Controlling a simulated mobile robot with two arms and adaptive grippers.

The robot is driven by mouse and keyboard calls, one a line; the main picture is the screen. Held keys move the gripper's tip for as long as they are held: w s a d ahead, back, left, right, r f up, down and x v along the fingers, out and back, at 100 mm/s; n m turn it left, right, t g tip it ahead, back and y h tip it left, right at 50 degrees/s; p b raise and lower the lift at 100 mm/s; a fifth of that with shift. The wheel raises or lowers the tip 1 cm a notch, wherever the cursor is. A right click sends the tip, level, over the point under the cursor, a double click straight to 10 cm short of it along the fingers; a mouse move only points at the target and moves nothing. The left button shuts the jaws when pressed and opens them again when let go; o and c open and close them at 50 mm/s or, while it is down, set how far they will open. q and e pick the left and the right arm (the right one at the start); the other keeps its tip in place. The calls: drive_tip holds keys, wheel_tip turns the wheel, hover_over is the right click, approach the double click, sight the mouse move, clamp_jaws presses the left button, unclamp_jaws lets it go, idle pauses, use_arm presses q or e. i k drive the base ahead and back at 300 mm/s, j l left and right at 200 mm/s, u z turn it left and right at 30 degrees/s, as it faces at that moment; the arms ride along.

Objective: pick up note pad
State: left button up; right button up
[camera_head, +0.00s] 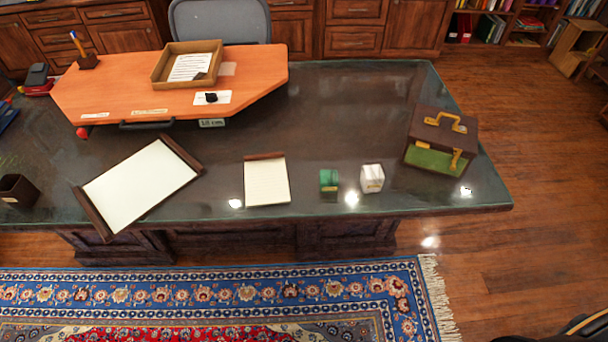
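The note pad (267,184) lies flat near the front edge of the dark glass-topped desk (330,110). It has cream lined paper and a dark brown binding along its far edge. Nothing covers it.
A desk blotter (142,184) lies left of the pad. A green box (329,180), a white box (372,178) and a brown case (437,140) stand to its right. Behind is an orange board (130,85) with a wooden tray (158,75). A rug (200,295) lies in front.

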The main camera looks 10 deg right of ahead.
sight(266, 177)
drive_tip(key=l+u, duration=0.15)
drive_tip(key=l, duration=0.95)
drive_tip(key=l+u, duration=0.2)
drive_tip(key=l, duration=0.85)
drive_tip(key=l+u, duration=0.15)
drive_tip(key=l, duration=0.95)
drive_tip(key=k, duration=0.05)
